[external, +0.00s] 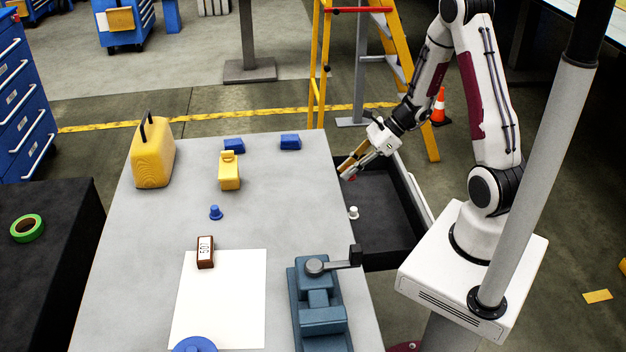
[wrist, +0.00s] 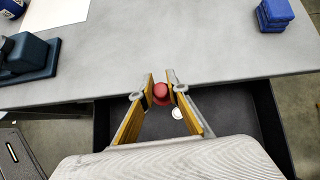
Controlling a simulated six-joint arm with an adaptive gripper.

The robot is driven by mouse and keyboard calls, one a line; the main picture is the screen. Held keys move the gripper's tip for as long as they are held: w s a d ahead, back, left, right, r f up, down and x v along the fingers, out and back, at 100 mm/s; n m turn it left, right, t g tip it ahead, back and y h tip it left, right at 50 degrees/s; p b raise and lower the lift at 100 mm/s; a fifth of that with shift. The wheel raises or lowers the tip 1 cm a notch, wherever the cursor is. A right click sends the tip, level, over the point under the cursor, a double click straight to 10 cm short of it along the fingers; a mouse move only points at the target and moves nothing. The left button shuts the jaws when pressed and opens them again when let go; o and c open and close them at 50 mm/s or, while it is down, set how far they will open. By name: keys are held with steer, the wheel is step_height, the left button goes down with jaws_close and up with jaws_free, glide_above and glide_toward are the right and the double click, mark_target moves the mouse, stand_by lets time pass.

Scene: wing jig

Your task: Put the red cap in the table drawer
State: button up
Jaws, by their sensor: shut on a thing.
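The red cap (wrist: 161,93) is held between the two fingertips of my gripper (wrist: 161,92) in the wrist view. In the external view my gripper (external: 348,172) is over the far part of the open table drawer (external: 385,205), close to the table's right edge. Only a little of the red cap (external: 351,177) shows there, beside the fingers. The drawer is dark inside and also shows below the fingers in the wrist view (wrist: 245,125). A small white piece (external: 353,212) lies inside the drawer.
The grey table (external: 150,240) bears a blue vise (external: 318,305), a yellow can (external: 153,155), blue blocks (external: 290,142), a yellow part (external: 229,172), a blue cap (external: 215,212), a brown block (external: 205,252) and white paper (external: 225,310). Most of the drawer floor is clear.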

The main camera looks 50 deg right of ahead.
steer(key=s+a+n+g+y, duration=0.1)
steer(key=s+a+n+g, duration=0.1)
steer(key=s+a+n, duration=0.2)
steer(key=s, duration=0.3)
steer(key=shift+s+r+g+y, duration=0.2)
steer(key=shift+g+y, duration=0.1)
steer(key=shift+y, duration=0.1)
steer(key=shift+f, duration=0.2)
glide_above(360, 233)
steer(key=s+a, duration=0.2)
steer(key=a, duration=0.1)
steer(key=shift+w+f, duration=0.15)
steer(key=shift+f, duration=6.75)
steer(key=shift+f, duration=0.1)
steer(key=shift+f, duration=1.9)
steer(key=shift+f, duration=0.1)
